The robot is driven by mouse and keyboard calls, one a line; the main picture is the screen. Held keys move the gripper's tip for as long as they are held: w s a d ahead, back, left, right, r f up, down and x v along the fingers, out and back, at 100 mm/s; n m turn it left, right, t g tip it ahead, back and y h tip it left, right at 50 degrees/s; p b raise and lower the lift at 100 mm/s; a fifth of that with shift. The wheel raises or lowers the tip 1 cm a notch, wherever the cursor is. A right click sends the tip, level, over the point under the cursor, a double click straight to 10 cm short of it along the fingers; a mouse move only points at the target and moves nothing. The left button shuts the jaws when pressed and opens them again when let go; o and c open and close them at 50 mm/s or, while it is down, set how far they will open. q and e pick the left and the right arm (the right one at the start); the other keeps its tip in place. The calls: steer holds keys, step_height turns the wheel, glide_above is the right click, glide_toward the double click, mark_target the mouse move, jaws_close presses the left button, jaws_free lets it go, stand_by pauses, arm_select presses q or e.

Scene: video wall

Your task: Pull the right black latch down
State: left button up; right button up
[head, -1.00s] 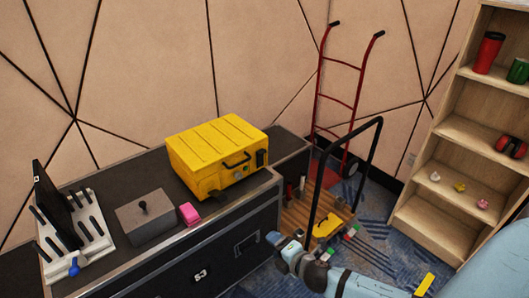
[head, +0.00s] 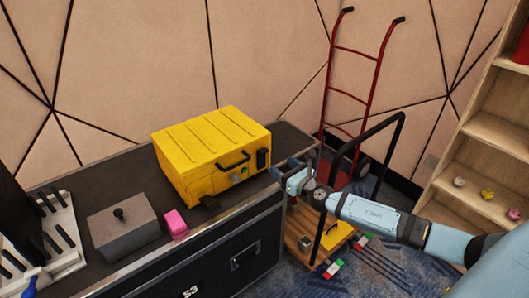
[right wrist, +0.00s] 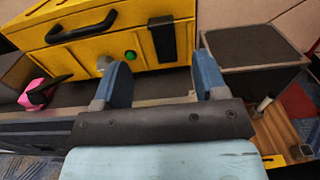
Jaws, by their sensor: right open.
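A yellow case (head: 212,155) stands on a black flight-case top, with a dark handle (head: 232,160) on its front. The right black latch (head: 263,158) is upright against the front's right end. It also shows in the right wrist view (right wrist: 163,40), right of a green button (right wrist: 130,55). Another black piece (head: 209,202) sticks out at the front's lower left. My right gripper (head: 284,167) is open and empty, just in front of the case's right end. In the right wrist view its fingers (right wrist: 162,68) lie either side of the latch's line, apart from it. My left gripper is not in view.
A grey box with a knob (head: 122,225) and a pink block (head: 176,223) stand left of the case. A cart with a black handle (head: 400,120), a red hand truck (head: 350,95) and a wooden shelf (head: 475,160) are to the right.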

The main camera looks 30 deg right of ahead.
mark_target(264, 151)
steer(key=w, duration=0.9)
steer(key=shift+w+a+b, duration=0.25)
steer(key=shift+a+b, duration=0.05)
steer(key=shift+a, duration=0.05)
steer(key=shift+w, duration=0.4)
